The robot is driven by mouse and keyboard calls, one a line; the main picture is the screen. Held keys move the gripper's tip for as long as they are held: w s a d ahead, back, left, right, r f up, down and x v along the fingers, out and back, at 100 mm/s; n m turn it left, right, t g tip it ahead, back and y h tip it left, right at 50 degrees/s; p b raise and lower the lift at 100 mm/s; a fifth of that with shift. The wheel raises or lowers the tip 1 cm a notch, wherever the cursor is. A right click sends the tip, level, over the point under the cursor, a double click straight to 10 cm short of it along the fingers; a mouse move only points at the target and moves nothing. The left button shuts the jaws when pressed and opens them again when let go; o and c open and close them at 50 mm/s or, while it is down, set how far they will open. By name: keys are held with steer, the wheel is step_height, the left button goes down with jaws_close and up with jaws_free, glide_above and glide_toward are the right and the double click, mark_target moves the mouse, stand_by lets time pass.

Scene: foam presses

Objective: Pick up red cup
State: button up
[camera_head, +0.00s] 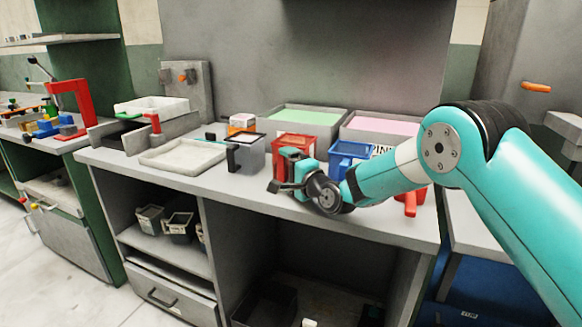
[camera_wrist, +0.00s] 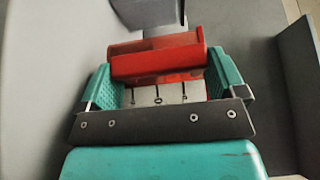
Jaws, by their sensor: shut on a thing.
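The red cup (camera_head: 299,143) is on the grey counter, in front of the green and pink bins. My gripper (camera_head: 288,175) is at its front side, low, near the counter's front edge, and hides its lower part. In the wrist view the red cup (camera_wrist: 158,62) lies between the two teal fingers, which press on it from both sides. My gripper (camera_wrist: 160,77) is shut on it. Whether the cup touches the counter cannot be told.
A blue cup (camera_head: 349,158) stands close to the right, beside my arm. A clear grey cup with a black handle (camera_head: 245,155) stands to the left. Behind are a green-filled bin (camera_head: 305,119) and a pink-filled bin (camera_head: 382,125). A shallow white tray (camera_head: 183,157) lies further left.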

step_height(320, 180, up, 20)
stand_by(0.4)
stand_by(0.4)
